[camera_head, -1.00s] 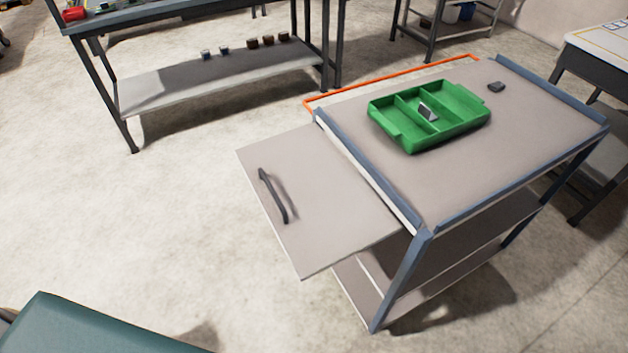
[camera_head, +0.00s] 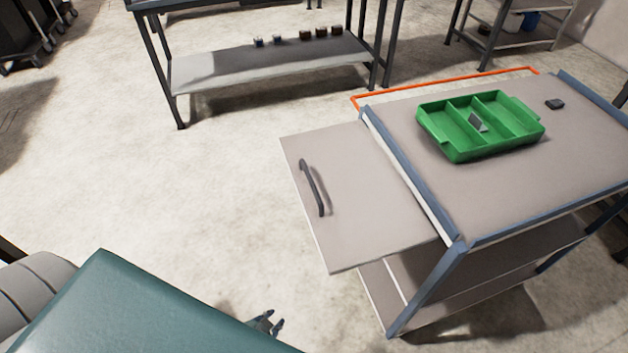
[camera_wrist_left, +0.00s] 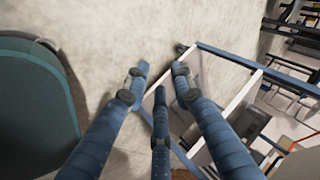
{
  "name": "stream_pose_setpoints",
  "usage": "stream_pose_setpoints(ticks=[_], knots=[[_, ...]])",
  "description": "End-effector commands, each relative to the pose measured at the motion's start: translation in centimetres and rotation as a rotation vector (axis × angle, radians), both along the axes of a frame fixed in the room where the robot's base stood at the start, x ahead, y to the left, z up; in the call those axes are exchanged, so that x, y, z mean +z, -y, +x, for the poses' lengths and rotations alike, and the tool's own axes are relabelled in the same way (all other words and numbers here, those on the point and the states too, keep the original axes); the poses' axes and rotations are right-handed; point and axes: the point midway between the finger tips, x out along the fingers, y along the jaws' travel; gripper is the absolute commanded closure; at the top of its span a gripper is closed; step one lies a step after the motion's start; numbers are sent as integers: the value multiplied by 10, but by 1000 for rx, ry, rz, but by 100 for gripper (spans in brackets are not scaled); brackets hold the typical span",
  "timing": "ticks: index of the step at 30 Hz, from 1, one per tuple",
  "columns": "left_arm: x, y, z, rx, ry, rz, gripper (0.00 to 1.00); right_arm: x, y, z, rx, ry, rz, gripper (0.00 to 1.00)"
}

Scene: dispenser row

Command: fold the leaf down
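The leaf (camera_head: 365,205) is a flat grey-beige panel at the left end of the cart. It stands out from the cart about level with its top. A dark bar handle (camera_head: 313,188) is on its upper face. My left gripper (camera_head: 270,322) shows at the bottom of the head view, partly hidden behind my teal body part. It is below and to the left of the leaf in the picture, apart from it. In the left wrist view its blue fingers (camera_wrist_left: 160,70) are spread with nothing between them. My right gripper is not in view.
The cart top (camera_head: 400,115) carries a green divided tray (camera_head: 470,148) with a small grey piece in it, and a small dark block (camera_head: 554,104). An orange rail (camera_head: 450,85) runs along the back edge. A workbench shelf (camera_head: 270,68) stands behind. Floor left of the leaf is clear.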

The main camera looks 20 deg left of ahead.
Motion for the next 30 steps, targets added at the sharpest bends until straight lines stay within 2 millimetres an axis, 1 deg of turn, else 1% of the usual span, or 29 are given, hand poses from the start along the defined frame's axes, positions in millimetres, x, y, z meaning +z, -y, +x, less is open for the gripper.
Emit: stream_pose_setpoints(ticks=[1, 2, 3, 5, 6, 8, 9, 12, 15, 17, 20, 23, 26, 30], knots=[[41, 1, 24, -70, 89, 57, 76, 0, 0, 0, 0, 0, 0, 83], [64, 1, 37, -110, 139, 96, 76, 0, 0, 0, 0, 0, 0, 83], [98, 1, 54, -161, 207, 151, 76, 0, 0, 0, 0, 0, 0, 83], [151, 3, 75, -230, 308, 237, 76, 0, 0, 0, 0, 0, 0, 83], [189, 4, 87, -271, 375, 297, 76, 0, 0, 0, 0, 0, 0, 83], [244, 6, 100, -325, 469, 389, 76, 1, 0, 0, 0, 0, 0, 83], [280, 8, 106, -356, 527, 450, 76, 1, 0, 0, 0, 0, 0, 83], [351, 11, 113, -403, 639, 572, 76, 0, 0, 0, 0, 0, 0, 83], [395, 14, 115, -425, 705, 648, 76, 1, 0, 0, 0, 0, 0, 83], [411, 15, 115, -432, 728, 676, 76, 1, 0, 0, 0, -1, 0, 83], [417, 23, 114, -480, 751, 710, 76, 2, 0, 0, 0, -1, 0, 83], [420, 25, 121, -487, 758, 717, 76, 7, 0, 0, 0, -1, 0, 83], [421, 25, 134, -487, 760, 716, 76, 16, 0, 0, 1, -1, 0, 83], [418, 27, 160, -487, 759, 716, 76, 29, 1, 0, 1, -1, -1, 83]])
